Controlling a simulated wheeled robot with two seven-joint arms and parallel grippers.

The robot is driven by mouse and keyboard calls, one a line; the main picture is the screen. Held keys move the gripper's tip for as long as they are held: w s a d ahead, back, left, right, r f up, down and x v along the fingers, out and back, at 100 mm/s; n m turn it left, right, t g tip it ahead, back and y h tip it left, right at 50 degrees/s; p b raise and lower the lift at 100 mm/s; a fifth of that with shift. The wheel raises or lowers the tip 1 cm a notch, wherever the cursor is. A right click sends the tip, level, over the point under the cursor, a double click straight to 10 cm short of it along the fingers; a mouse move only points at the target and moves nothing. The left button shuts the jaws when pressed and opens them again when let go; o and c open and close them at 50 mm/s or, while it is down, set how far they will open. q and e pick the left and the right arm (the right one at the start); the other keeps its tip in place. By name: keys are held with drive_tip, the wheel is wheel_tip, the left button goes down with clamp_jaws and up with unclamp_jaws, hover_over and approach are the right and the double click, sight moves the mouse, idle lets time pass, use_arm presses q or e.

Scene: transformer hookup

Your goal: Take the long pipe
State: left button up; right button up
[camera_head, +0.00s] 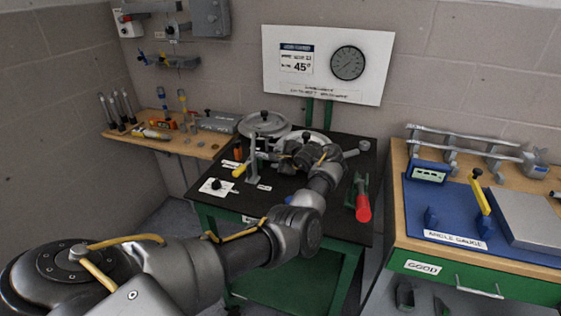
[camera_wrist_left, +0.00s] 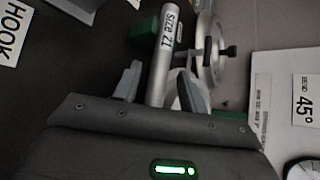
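My left arm reaches over the black-topped table, and its gripper (camera_head: 300,155) is beside the bending machine (camera_head: 266,124) in the head view. In the left wrist view, the open fingers of my left gripper (camera_wrist_left: 162,90) stand on either side of a silver pipe or bar (camera_wrist_left: 160,62) marked "SIZE 21". Small gaps seem to show between bar and fingers; contact is unclear. In the head view, a long silver pipe (camera_head: 465,134) lies across a rack on the right bench, away from this gripper. My right gripper is not in view.
A red-handled tool (camera_head: 362,205) stands at the black table's right edge. The right bench has a blue mat (camera_head: 452,217), a yellow-armed angle gauge (camera_head: 480,195) and a grey plate (camera_head: 525,217). A wooden shelf (camera_head: 195,147) with tools is at the left.

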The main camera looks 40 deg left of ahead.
use_arm(q)
clamp_jaws()
